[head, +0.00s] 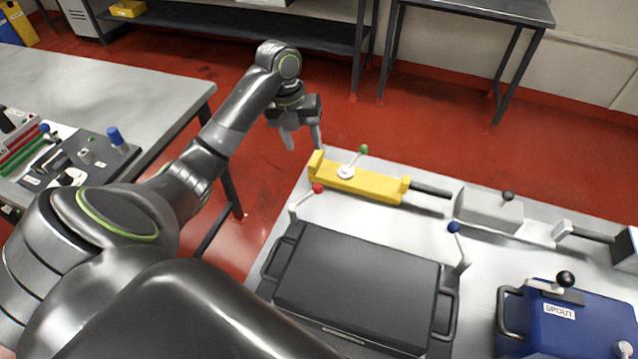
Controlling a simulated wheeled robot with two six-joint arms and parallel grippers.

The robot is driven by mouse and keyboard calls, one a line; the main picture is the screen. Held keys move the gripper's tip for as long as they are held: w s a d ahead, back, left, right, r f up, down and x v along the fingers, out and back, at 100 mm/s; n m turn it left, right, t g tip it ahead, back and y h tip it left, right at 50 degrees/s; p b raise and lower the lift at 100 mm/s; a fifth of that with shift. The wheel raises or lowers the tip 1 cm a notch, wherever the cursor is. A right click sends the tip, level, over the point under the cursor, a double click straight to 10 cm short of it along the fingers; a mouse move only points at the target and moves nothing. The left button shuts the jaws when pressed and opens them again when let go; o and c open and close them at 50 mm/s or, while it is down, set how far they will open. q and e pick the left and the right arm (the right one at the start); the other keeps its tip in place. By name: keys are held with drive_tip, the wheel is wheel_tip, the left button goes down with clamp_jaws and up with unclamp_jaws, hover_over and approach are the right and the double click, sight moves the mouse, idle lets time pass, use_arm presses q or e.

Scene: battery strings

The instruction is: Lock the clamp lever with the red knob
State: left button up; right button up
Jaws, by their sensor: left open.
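The red knob (318,188) tops a light metal clamp lever (302,203) at the upper left corner of a dark grey case (358,283). The lever leans up and to the right from the case's edge. My left gripper (304,146) is open and empty, pointing down, above and beyond the red knob near the table's far left corner. It does not touch the lever. A second lever with a blue knob (453,227) stands at the case's upper right corner. My right gripper is not in view.
A yellow tool (375,185) with a green-knobbed lever (362,152) lies behind the case, close to my left gripper. A grey block with a black knob (489,211) and a blue SPOUT box (585,325) are to the right. Another table (160,100) stands at left.

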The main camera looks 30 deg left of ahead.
use_arm(q)
drive_tip(key=b, duration=0.6)
hover_over(316, 185)
drive_tip(key=a, duration=0.1)
wheel_tip(316, 185, down, 8)
drive_tip(key=f, duration=0.2)
drive_tip(key=f+p, duration=0.1)
drive_tip(key=f, duration=0.1)
drive_tip(key=d+f+p, duration=0.1)
drive_tip(key=f, duration=0.1)
drive_tip(key=shift+f, duration=0.25)
drive_tip(key=shift+w+f, duration=0.1)
drive_tip(key=shift+f, duration=0.5)
clamp_jaws()
